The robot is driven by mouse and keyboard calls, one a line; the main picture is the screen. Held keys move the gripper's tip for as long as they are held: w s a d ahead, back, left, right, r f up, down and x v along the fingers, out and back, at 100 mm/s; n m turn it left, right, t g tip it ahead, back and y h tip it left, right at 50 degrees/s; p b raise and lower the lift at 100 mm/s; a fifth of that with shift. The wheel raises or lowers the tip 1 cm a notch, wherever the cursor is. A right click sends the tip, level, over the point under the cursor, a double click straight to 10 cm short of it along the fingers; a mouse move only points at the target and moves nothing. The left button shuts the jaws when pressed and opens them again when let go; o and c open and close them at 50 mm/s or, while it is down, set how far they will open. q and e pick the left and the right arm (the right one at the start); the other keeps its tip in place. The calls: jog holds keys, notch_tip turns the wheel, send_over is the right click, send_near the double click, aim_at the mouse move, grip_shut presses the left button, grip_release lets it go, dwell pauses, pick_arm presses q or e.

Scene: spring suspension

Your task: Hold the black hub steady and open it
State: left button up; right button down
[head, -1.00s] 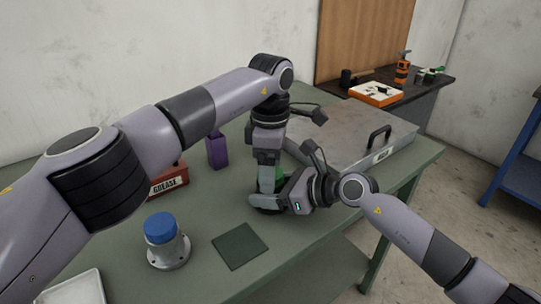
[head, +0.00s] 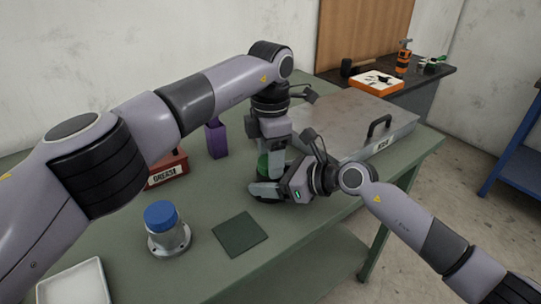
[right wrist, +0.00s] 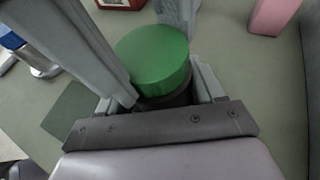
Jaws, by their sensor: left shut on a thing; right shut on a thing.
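The black hub (head: 264,198) stands upright on the green table, with a green cap (head: 263,166) on top. In the right wrist view the round green cap (right wrist: 157,55) sits on the dark hub body (right wrist: 168,99). My right gripper (head: 277,190) comes in low from the right and is shut on the hub body. My left gripper (head: 267,160) points down from above and is shut on the green cap, with its fingers on either side of the cap. The fingers and arms hide much of the hub.
A flanged grey hub with a blue cap (head: 161,215) and a dark green mat (head: 240,233) lie to the left. A purple block (head: 216,139), red grease box (head: 168,171) and white tray (head: 75,284) are further left. A large metal case (head: 345,118) stands behind.

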pick_arm(q)
jog(key=shift+n, duration=0.5)
jog(key=shift+s, duration=0.1)
jog(key=o, duration=1.2)
jog(key=shift+c, duration=0.2)
jog(key=shift+d, duration=0.1)
